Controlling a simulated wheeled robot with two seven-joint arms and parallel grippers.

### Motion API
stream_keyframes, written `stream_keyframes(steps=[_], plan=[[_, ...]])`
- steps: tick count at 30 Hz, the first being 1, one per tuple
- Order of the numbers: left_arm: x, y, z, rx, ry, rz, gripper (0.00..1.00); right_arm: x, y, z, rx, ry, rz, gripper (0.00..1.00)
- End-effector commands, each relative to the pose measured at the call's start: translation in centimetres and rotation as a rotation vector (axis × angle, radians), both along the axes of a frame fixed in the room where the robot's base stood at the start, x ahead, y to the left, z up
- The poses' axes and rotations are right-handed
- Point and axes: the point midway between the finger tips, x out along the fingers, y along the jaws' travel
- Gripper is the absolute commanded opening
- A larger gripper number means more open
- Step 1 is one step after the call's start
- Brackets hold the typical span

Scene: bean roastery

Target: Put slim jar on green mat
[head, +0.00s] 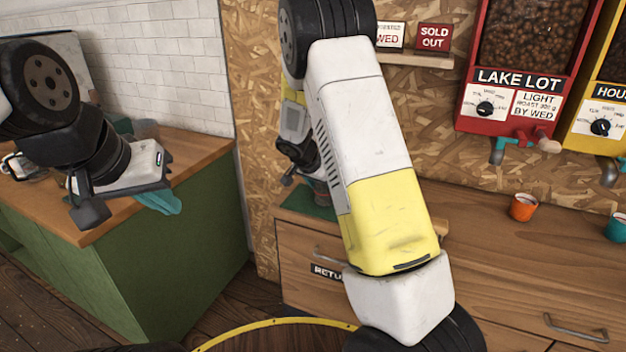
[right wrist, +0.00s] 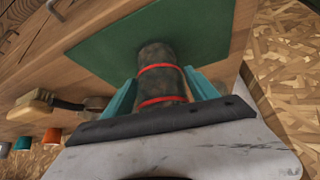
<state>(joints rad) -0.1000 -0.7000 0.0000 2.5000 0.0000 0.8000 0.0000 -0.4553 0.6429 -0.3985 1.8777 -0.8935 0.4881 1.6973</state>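The slim jar (right wrist: 161,75) is dark and mottled with red bands, in the right wrist view. It is over the green mat (right wrist: 105,48), its far end seeming to rest on it. My right gripper (right wrist: 160,82) has its teal fingers on both sides of the jar and looks closed on it. In the head view the mat (head: 296,196) shows on the wooden counter, and my right arm hides most of the gripper and jar. My left gripper (head: 158,200) hangs at the left by the green cabinet; one teal finger shows, and its opening is unclear.
A brush-like wooden tool (right wrist: 40,106) lies beside the mat.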

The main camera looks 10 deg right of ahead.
Motion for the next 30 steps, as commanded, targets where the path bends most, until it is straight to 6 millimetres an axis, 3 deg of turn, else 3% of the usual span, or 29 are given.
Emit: stream_keyframes(steps=[2,14,30], plan=[[0.0,0.0,0.0,0.0,0.0,0.0,0.0,0.0,0.0,0.0,0.0,0.0,0.0,0.84],[0.0,0.0,0.0,0.0,0.0,0.0,0.0,-0.1,0.2,0.6,0.0,-0.002,0.002,0.84],[0.0,0.0,0.0,0.0,0.0,0.0,0.0,-3.9,4.2,9.0,0.002,-0.002,0.002,0.84]])
